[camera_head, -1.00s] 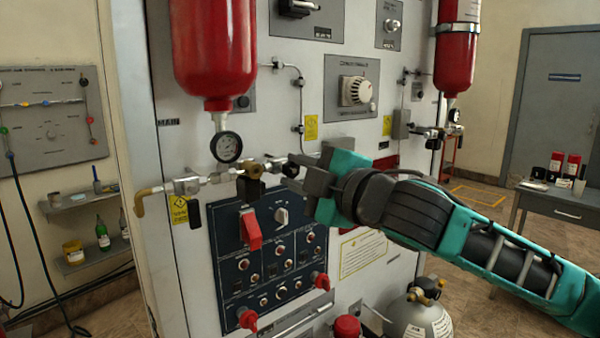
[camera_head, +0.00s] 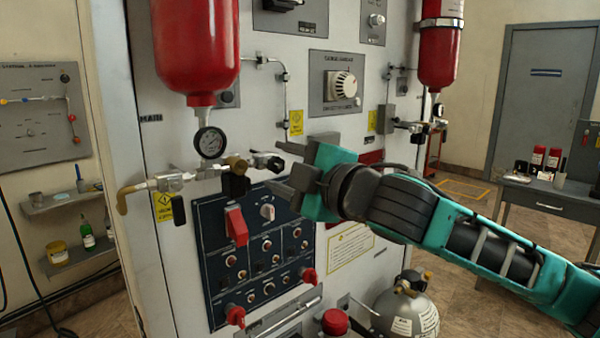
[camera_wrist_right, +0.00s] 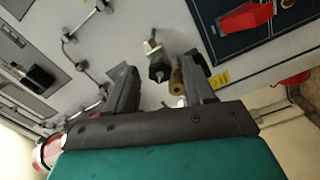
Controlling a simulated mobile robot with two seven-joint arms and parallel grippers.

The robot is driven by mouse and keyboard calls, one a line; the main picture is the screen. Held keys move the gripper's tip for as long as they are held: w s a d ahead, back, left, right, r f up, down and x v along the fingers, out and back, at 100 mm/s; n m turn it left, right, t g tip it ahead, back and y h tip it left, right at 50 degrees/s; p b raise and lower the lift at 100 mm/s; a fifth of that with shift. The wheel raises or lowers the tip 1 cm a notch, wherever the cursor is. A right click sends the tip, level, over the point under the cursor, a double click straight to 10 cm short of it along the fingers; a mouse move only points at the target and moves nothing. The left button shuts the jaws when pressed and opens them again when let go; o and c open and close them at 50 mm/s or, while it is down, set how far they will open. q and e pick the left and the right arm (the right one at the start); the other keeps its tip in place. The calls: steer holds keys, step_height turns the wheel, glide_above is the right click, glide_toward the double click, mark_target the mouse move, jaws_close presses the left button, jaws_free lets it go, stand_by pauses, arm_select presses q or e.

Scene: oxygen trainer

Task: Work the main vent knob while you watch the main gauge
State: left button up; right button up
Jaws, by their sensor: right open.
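The main gauge (camera_head: 210,142) is a round white dial with a black rim, under the left red cylinder (camera_head: 196,50). I cannot read its needle at this size. Right of it, on the brass and steel pipe, is a black knob (camera_head: 267,162), which I take to be the main vent knob. My right gripper (camera_head: 283,168) is open, pointing left at this knob. In the right wrist view the black knob (camera_wrist_right: 159,66) lies between the spread fingers (camera_wrist_right: 160,84), and no finger clearly touches it. My left gripper is not in view.
Below the pipe is a dark switch panel (camera_head: 250,260) with a red lever (camera_head: 236,226) and red knobs. A selector dial (camera_head: 346,84) is above my arm. A grey tank (camera_head: 408,312) stands on the floor at right. A desk (camera_head: 548,200) is further back.

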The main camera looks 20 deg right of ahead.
steer(key=b+v, duration=1)
steer(key=v, duration=0.2)
steer(key=shift+s, duration=0.35)
steer(key=shift+d, duration=0.15)
stand_by(1.4)
stand_by(0.9)
